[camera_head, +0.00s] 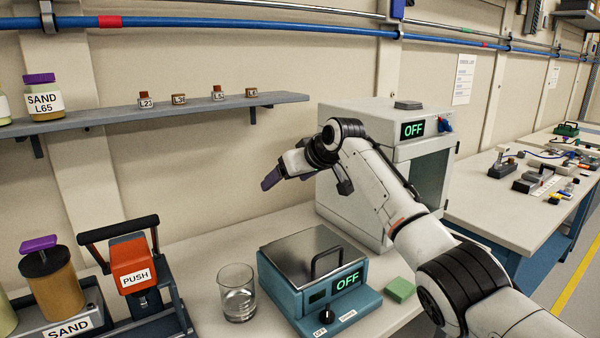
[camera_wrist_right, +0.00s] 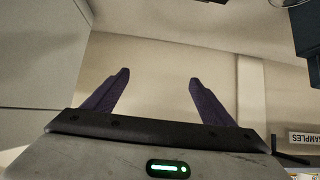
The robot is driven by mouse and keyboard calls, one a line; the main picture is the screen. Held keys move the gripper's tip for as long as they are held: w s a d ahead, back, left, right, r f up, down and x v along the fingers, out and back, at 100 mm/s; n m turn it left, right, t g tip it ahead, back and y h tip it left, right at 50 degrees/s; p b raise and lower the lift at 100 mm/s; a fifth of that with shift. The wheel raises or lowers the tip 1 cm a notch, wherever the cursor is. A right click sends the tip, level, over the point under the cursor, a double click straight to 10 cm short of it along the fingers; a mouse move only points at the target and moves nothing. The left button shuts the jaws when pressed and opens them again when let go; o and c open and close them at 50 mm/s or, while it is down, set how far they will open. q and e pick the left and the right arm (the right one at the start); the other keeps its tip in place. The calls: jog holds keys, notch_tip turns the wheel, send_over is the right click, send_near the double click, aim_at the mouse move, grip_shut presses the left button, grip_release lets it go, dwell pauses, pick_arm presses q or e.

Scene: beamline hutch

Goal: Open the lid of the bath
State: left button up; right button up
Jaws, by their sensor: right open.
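The bath (camera_head: 330,298) is a teal box on the bench with a green OFF display and a knob on its front. Its grey metal lid (camera_head: 296,254) lies flat and closed on top, with a dark loop handle (camera_head: 327,262) on its right part. My right gripper (camera_head: 270,180) is above and behind the bath, in front of the wall, well apart from the lid. In the right wrist view its two purple fingers (camera_wrist_right: 158,85) are spread with nothing between them. My left gripper is not in view.
A glass beaker (camera_head: 237,293) stands left of the bath, and a green block (camera_head: 400,289) right of it. A white cabinet (camera_head: 345,185) with an OFF display stands behind. An orange PUSH device (camera_head: 132,266) is at left. A shelf (camera_head: 150,112) with small jars runs along the wall.

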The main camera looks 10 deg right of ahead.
jog(key=b+v, duration=0.1)
jog(key=v, duration=0.7)
jog(key=shift+s+b, duration=0.3)
jog(key=shift+b, duration=0.05)
